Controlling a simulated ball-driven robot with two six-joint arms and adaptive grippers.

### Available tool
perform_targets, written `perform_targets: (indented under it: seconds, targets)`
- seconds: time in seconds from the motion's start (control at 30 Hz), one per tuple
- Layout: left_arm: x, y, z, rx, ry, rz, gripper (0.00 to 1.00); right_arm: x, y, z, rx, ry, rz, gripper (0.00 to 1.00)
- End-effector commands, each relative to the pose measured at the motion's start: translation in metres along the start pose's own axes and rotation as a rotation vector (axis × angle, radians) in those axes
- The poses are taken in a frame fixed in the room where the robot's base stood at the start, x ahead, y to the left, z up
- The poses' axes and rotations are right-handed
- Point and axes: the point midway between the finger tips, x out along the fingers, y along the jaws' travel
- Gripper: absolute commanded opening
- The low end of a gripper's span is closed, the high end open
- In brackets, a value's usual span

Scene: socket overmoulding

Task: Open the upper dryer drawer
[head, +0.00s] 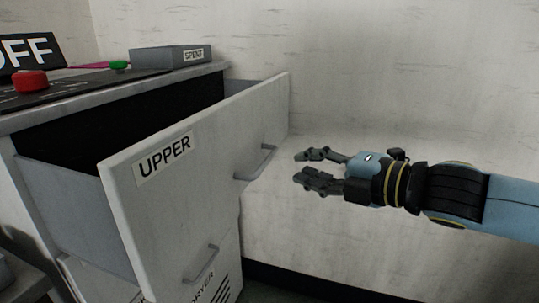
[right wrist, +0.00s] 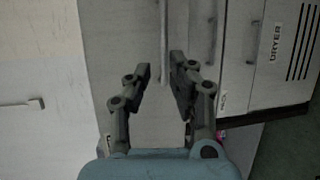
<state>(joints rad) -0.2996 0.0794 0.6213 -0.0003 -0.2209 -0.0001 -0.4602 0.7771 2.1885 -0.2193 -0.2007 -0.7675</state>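The upper dryer drawer (head: 215,135), a pale front labelled UPPER, is pulled out of the cabinet, with its dark inside and grey side wall showing in the head view. A grey bar handle (head: 256,162) is near the right end of its front. My right gripper (head: 300,166) is open and empty, to the right of this handle and apart from it. In the right wrist view, the two fingers of my right gripper (right wrist: 161,72) are spread, and a bar handle (right wrist: 163,40) shows in line with the gap between them. My left gripper is out of view.
Another bar handle (head: 201,263) is lower on the dryer, near the DRYER label (right wrist: 276,43). On the cabinet top are a red button (head: 30,82), a green button (head: 119,65) and a grey SPENT tray (head: 171,57). A pale wall stands behind; space around the right gripper looks clear.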

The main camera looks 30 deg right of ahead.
Motion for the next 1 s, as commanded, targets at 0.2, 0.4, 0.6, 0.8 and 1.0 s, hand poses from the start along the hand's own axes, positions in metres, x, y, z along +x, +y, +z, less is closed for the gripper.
perform_targets:
  seconds: [0.2, 0.4, 0.6, 0.8, 1.0]
  targets:
    - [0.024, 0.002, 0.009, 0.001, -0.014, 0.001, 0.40, 0.012, -0.010, -0.001, 0.007, -0.003, -0.007, 0.21]
    - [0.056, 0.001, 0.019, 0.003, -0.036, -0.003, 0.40, 0.037, -0.013, -0.001, 0.009, -0.003, -0.008, 0.21]
    - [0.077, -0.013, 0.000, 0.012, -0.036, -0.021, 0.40, 0.067, -0.013, -0.001, 0.013, -0.005, -0.009, 0.21]
    - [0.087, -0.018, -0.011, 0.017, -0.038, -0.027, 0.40, 0.092, -0.009, -0.001, 0.010, -0.004, -0.009, 0.21]
    - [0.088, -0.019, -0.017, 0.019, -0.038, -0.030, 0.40, 0.104, -0.007, -0.001, 0.007, -0.001, -0.011, 0.21]
